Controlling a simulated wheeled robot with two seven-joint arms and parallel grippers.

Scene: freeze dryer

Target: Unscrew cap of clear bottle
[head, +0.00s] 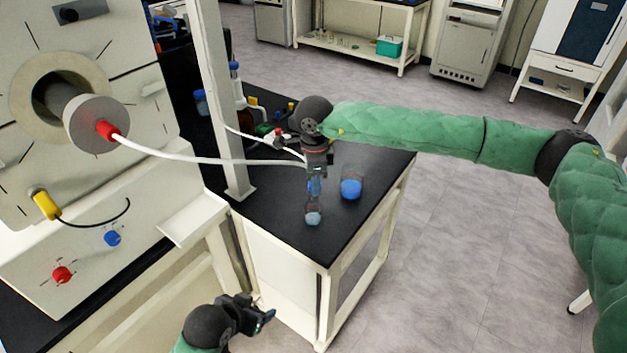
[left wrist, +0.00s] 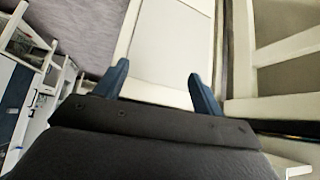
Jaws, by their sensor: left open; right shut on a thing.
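A small clear bottle (head: 313,215) with a pale blue lower part is on the black bench top near its front edge. My right gripper (head: 314,187) points down directly over it and is shut at the bottle's top. The fingers hide the cap, so I cannot tell whether it is still on the neck. My left gripper (head: 266,316) is low in front of the bench, away from the bottle. In the left wrist view the two blue fingers of this gripper (left wrist: 160,84) are spread with nothing between them.
A second clear vessel (head: 351,187), showing blue, stands just right of the bottle. A white hose (head: 215,161) runs from the freeze dryer (head: 85,75) to behind my right gripper. A white post (head: 213,100) and several bottles stand left of it. The bench's right end is clear.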

